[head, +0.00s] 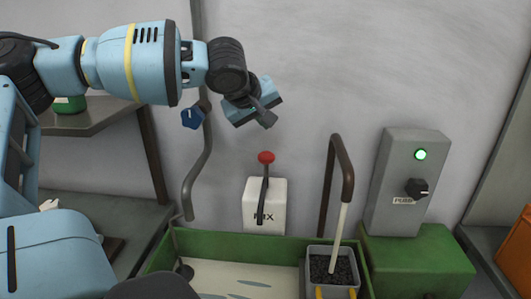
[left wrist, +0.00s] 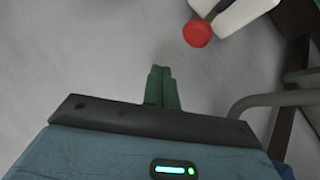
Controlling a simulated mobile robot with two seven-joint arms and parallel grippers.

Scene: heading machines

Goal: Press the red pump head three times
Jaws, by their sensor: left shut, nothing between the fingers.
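The red pump head (head: 266,157) sits on top of a dark lever in front of a white box (head: 250,195) with dark lettering, partly covered by the lever. My left gripper (head: 267,119) is above the red head, apart from it, with its fingers pointing down and slightly right. Its fingers are shut and empty. In the left wrist view the shut fingers (left wrist: 162,76) show in the middle, and the red head (left wrist: 197,33) is beyond them at the upper right, beside the white box (left wrist: 245,14). My right gripper is not in view.
A green-rimmed tray (head: 240,246) is below the white box, with a grey bin (head: 318,257) of dark grains at its right. A brown bent pipe (head: 345,165) stands right of the pump. A grey control box (head: 405,180) with a green light is farther right. A blue tag (head: 192,117) hangs left.

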